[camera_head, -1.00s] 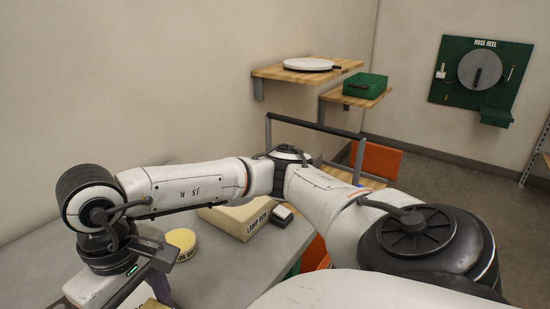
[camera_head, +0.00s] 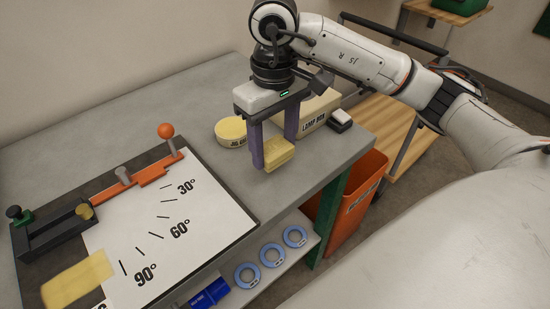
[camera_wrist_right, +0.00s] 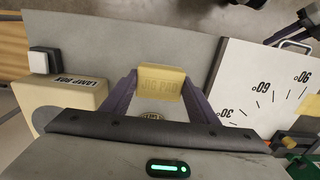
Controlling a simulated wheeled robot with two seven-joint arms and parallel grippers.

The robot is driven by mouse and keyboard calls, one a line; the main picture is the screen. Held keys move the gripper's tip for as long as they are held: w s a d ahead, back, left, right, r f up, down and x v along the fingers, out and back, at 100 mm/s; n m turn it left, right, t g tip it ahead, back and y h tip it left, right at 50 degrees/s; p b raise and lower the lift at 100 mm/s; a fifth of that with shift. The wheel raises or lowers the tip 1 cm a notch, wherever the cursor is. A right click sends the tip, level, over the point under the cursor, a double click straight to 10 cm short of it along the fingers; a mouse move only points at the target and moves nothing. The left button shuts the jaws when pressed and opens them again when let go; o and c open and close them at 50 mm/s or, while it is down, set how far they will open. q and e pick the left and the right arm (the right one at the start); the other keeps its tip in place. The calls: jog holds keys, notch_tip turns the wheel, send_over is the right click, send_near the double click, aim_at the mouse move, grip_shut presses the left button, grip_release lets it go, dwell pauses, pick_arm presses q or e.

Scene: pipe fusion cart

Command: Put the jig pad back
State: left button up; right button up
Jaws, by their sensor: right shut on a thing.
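The yellow jig pad (camera_head: 280,153) is a small block held between the purple fingers of my right gripper (camera_head: 275,150). In the right wrist view the jig pad (camera_wrist_right: 161,84) shows its lettering between the fingertips. It is above the grey bench, right of the angle board; I cannot tell its exact height. The angle board (camera_head: 205,225) is white with 30°, 60° and 90° marks and a dark border. A flat yellow patch (camera_head: 78,280) lies at its lower left.
A round yellow tin (camera_head: 230,132) and the lamp box (camera_head: 318,112) stand behind the gripper, with a small black-and-white block (camera_head: 340,120). An orange-knobbed lever (camera_head: 168,135) and a dark clamp (camera_head: 60,232) rise from the board. Blue rings (camera_head: 272,255) lie on the lower shelf.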

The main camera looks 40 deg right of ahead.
aim_at(274, 161)
notch_tip(274, 161, down, 4)
jog(key=shift+r, duration=0.15)
jog(key=shift+f, duration=0.45)
jog(key=o, duration=1)
jog(key=shift+r, duration=0.1)
notch_tip(274, 161, up, 12)
jog(key=shift+r+p, duration=0.2)
jog(key=shift+p, duration=0.2)
